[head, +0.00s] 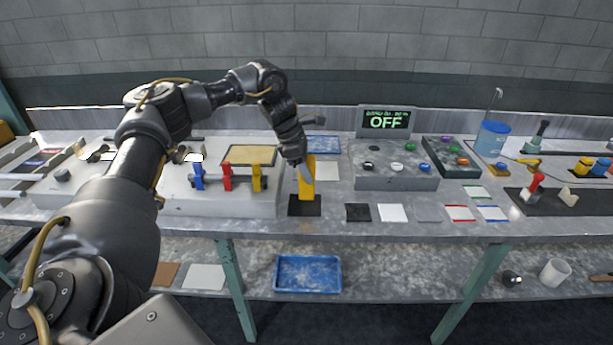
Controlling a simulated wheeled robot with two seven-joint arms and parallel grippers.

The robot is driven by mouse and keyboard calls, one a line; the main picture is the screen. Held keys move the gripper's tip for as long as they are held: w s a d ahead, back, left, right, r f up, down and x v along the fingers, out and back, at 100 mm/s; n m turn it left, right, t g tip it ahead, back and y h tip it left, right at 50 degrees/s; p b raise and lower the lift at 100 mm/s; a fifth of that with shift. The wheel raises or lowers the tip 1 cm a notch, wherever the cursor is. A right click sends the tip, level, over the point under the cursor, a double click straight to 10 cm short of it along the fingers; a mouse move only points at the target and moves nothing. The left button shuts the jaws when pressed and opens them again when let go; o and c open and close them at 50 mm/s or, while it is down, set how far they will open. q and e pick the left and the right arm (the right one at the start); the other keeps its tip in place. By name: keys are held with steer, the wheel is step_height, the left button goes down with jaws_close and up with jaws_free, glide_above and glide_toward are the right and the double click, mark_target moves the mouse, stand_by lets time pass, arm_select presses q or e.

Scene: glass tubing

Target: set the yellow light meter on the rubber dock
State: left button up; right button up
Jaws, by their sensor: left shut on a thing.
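The yellow light meter (306,188) is upright near the bench's front edge, right of the white panel. My left gripper (304,166) reaches down from above and is shut on its upper part. A dark square pad (297,210), which looks like the rubber dock, lies directly below the meter. The meter's lower end overlaps the pad in the picture; I cannot tell whether it touches or hovers just above. My right gripper is not in view.
Blue, red and yellow clamps (227,178) stand close on the left. A black square (358,212) and a white square (393,213) lie to the right. A grey console (392,180) with coloured knobs stands behind them, below an "OFF" display (385,122).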

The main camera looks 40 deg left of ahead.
arm_select(q)
steer(key=shift+w+a+f, duration=0.2)
steer(key=shift+a+f, duration=0.05)
steer(key=shift+f, duration=0.25)
steer(key=shift+f+p, duration=0.65)
steer(key=shift+f, duration=0.8)
steer(key=o, duration=1.2)
steer(key=shift+f, duration=0.1)
steer(key=shift+c, duration=0.2)
steer(key=v, duration=1.2)
steer(key=shift+d, duration=0.1)
